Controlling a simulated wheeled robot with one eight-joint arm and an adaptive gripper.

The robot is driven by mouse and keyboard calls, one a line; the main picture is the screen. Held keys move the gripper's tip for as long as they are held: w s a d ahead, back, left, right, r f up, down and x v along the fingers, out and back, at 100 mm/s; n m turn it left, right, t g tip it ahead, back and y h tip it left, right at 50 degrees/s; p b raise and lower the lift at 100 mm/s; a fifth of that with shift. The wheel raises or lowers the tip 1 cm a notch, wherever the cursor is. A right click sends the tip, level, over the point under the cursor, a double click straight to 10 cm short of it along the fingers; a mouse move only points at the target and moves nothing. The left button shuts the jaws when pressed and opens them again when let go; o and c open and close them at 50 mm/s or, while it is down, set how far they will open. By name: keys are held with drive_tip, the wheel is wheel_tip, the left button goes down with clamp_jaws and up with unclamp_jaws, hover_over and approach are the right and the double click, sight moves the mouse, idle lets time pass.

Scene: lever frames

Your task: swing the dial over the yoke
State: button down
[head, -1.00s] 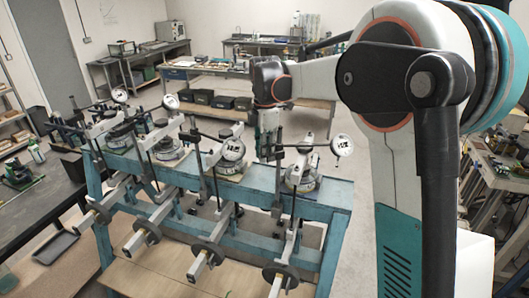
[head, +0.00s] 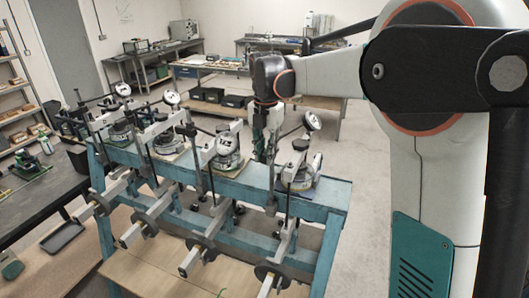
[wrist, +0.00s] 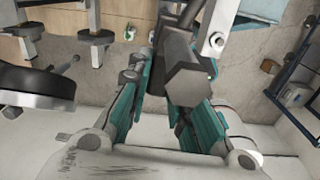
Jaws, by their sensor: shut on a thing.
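The rightmost lever frame stands on the blue bench (head: 325,192). Its round white dial (head: 312,120) sits up and right of its round grey instrument body (head: 298,175), on a thin dark rod. My gripper (head: 266,145) is just left of this frame, at about post height. In the wrist view my teal fingers (wrist: 168,105) are shut on a dark, faceted bar end (wrist: 190,82). Whether that bar belongs to the dial's rod is unclear. I cannot pick out the yoke with certainty; the grip point is hidden in the head view.
Several similar lever frames with dials, such as one dial (head: 228,143) close to my gripper's left, crowd the bench. Lever bars with round weights (head: 272,272) stick out in front. A dark table (head: 40,200) is at the left. The floor right of the bench is clear.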

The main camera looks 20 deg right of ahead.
drive_tip(key=shift+s+d+n, duration=0.1)
drive_tip(key=shift+d+n, duration=0.05)
drive_tip(key=shift+n, duration=0.25)
idle(0.3)
drive_tip(key=c, duration=1.4)
unclamp_jaws()
drive_tip(key=shift+c, duration=0.2)
wheel_tip(320, 180, up, 12)
